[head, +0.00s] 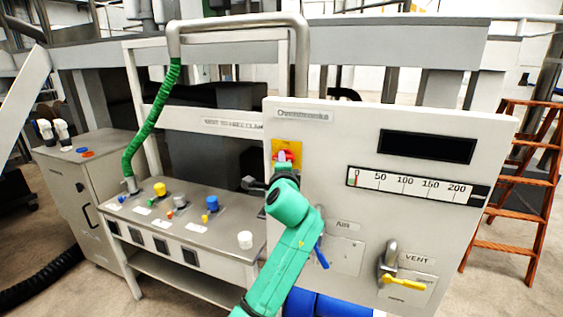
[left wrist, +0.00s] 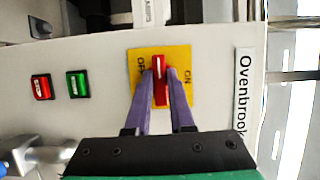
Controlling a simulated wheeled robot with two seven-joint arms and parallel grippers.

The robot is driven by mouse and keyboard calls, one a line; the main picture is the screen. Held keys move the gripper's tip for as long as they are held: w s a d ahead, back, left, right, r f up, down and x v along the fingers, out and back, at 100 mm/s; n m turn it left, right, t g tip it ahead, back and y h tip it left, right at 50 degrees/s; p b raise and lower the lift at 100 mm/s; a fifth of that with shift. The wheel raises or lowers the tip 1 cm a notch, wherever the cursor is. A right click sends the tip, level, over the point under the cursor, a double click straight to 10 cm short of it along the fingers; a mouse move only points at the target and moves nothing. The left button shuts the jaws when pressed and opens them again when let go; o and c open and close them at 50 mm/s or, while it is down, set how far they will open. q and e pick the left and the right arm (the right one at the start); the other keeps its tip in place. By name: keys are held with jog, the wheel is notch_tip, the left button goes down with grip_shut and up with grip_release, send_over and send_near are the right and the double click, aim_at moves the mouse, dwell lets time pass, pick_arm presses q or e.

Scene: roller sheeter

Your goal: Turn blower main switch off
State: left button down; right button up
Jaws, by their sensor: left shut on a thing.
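The blower main switch is a red handle (left wrist: 160,82) on a yellow plate (left wrist: 179,55). The plate also shows in the head view (head: 294,148), at the upper left of the white control panel (head: 330,170). In the left wrist view, the handle stands upright between the OFF label on the left and the ON label on the right. My left gripper (left wrist: 161,78) is shut on it, with a purple finger on each side. In the head view my green left wrist hides the lower part of the plate. My right gripper is not in view.
A red button (left wrist: 41,87) and a green button (left wrist: 78,84) sit beside the plate. Lower on the panel are a blue air handle (head: 321,254) and a yellow vent handle (head: 403,282). A grey bench with valves (head: 180,212) stands left; an orange ladder (head: 517,185) stands right.

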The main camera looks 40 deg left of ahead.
pick_arm(q)
jog(key=c, duration=0.8)
grip_release()
jog(key=b+v, duration=0.4)
jog(key=v, duration=1)
jog(key=shift+s+d, duration=0.2)
